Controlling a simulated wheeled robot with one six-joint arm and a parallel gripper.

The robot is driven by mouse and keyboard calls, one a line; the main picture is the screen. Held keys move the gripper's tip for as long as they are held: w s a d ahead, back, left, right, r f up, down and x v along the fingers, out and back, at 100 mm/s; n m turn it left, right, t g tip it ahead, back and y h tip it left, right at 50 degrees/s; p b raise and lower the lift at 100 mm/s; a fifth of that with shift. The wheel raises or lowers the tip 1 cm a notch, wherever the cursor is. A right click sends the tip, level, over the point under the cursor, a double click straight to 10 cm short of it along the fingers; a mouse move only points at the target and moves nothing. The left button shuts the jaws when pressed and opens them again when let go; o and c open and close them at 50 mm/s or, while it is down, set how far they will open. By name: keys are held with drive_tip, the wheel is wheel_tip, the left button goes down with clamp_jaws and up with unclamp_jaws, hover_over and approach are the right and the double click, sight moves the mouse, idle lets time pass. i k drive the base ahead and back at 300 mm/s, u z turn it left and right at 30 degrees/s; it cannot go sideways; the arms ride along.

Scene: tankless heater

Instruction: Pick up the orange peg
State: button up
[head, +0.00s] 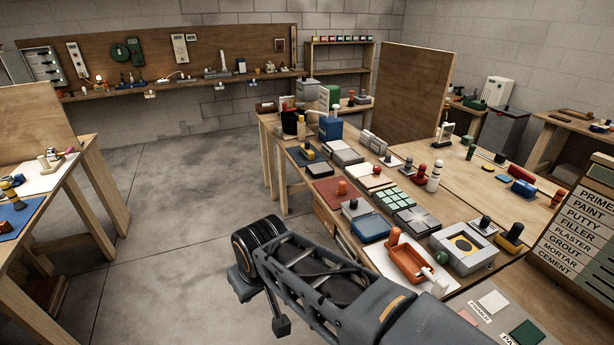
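More than one orange peg-like thing shows on the long workbench. An orange peg (342,187) stands upright on a red-brown mat near the bench's left edge. Another orange-red upright piece (394,236) stands at the far end of an orange tray (412,262). I cannot tell which of them is the task's peg. My gripper (262,303) is at the end of my dark arm, over the floor left of the bench and apart from both pieces. Its fingers are small and dark, and I cannot make out their opening. Nothing held is visible.
The workbench is crowded with a green button pad (394,200), a blue box (371,228), a grey box with a yellow oval (463,246) and several pegs. A label board (578,235) stands at the right. The concrete floor (165,210) on the left is clear.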

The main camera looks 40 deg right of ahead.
sight(343, 191)
drive_tip(key=z, duration=0.35)
drive_tip(key=i, duration=1.2)
drive_tip(key=z, duration=1.2)
drive_tip(key=i, duration=0.6)
drive_tip(key=z, duration=0.4)
